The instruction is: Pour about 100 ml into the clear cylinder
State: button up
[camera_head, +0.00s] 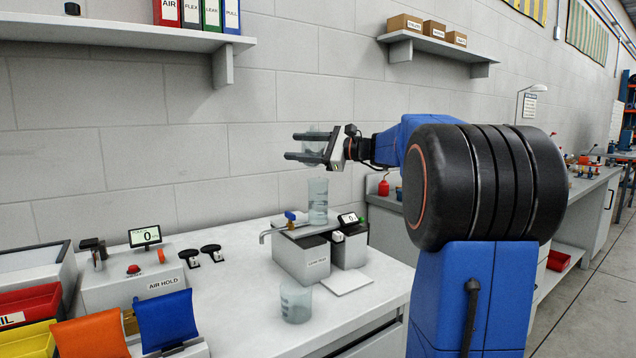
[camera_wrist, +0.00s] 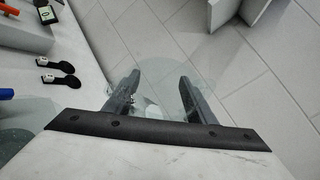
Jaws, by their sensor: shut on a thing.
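My gripper (camera_head: 290,146) is shut on a clear glass vessel (camera_head: 315,150), held in the air above the bench. The vessel looks roughly upright; its exact tilt and liquid level are too faint to tell. In the wrist view, its see-through round wall (camera_wrist: 165,72) shows between the two fingers of my gripper (camera_wrist: 159,82). The clear cylinder (camera_head: 318,203) stands upright below the held vessel, apart from it, on the grey leak test unit. I cannot tell how much liquid is in the cylinder. A second clear beaker (camera_head: 296,304) stands on the bench in front.
A white pad (camera_head: 347,281) lies in front. The air hold box (camera_head: 150,290) and bins stand left.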

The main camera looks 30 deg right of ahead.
jog(key=shift+w+d+f+m+g+h, duration=0.15)
jog(key=shift+w+f+m+g, duration=0.1)
jog(key=shift+f+m, duration=0.25)
jog(key=shift+w+d+f+m+g+h, duration=0.1)
jog(key=shift+w+f+m+g, duration=0.2)
jog(key=shift+f, duration=0.3)
jog(key=shift+w+d+f+m+g+h, duration=0.15)
jog(key=shift+w+f+m+g, duration=0.1)
jog(key=shift+f+m, duration=0.3)
jog(key=shift+a, duration=0.1)
jog(key=w+d+f+m+g, duration=0.1)
jog(key=w+f+m+g, duration=0.2)
jog(key=f, duration=0.4)
jog(key=shift+w+d+f+m, duration=0.15)
jog(key=shift+m, duration=0.3)
